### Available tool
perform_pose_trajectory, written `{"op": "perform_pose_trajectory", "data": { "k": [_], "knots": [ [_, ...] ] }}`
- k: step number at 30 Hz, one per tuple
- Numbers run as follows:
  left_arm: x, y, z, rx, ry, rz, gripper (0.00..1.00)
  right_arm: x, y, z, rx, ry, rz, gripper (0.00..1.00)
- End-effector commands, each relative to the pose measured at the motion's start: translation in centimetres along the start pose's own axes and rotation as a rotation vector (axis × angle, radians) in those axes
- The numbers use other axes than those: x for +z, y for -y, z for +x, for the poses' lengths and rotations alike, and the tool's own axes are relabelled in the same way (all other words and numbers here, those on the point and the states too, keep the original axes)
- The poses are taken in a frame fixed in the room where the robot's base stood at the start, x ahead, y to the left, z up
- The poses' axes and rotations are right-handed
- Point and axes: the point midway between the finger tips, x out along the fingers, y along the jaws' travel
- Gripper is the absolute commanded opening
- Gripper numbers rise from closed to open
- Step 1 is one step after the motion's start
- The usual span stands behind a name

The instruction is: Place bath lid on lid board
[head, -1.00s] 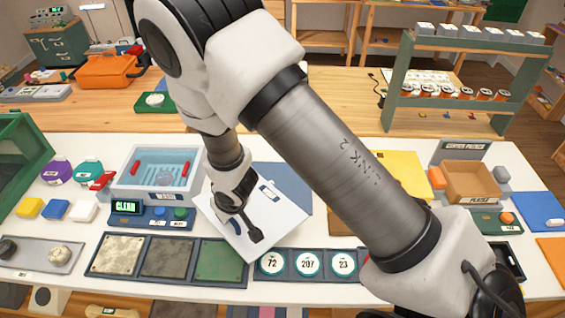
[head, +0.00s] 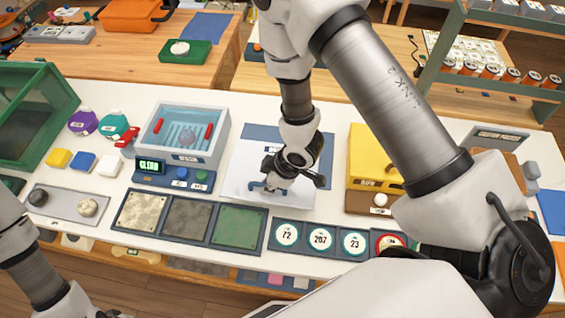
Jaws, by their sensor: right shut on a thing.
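The bath lid is a flat white panel (head: 238,178) in the middle of the table. My right gripper (head: 272,183) is over it and shut on it; the grip point is mostly hidden by the gripper. The lid lies over the blue lid board (head: 262,132), whose far strip and right edge show beyond it. I cannot tell whether the lid touches the board. The open bath (head: 183,135), a light grey tub with blue liquid and red handles, stands to the left. Part of my left arm shows at the lower left, with its gripper out of the frame.
A panel with a green CLEAN display (head: 150,166) fronts the bath. Textured plates (head: 187,222) and round number dials (head: 320,238) line the front. A yellow box (head: 368,155) stands close on the right. A green-framed case (head: 35,115) is at the far left.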

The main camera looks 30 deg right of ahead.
Motion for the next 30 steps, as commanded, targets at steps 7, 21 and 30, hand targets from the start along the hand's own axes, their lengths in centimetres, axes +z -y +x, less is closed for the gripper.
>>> {"op": "perform_pose_trajectory", "data": {
  "k": [7,21,30],
  "knots": [
    [0.0,0.0,-0.5,0.000,0.000,0.000,0.00,1.3,-6.3,-0.1,0.003,-0.004,0.005,0.00],
    [0.0,0.0,2.3,0.000,0.000,0.000,0.00,3.9,-9.5,4.0,0.001,0.001,0.000,0.00],
    [0.0,0.0,2.0,0.000,-0.001,0.000,0.00,3.8,-9.5,3.8,0.001,0.001,0.000,0.00]
  ]
}}
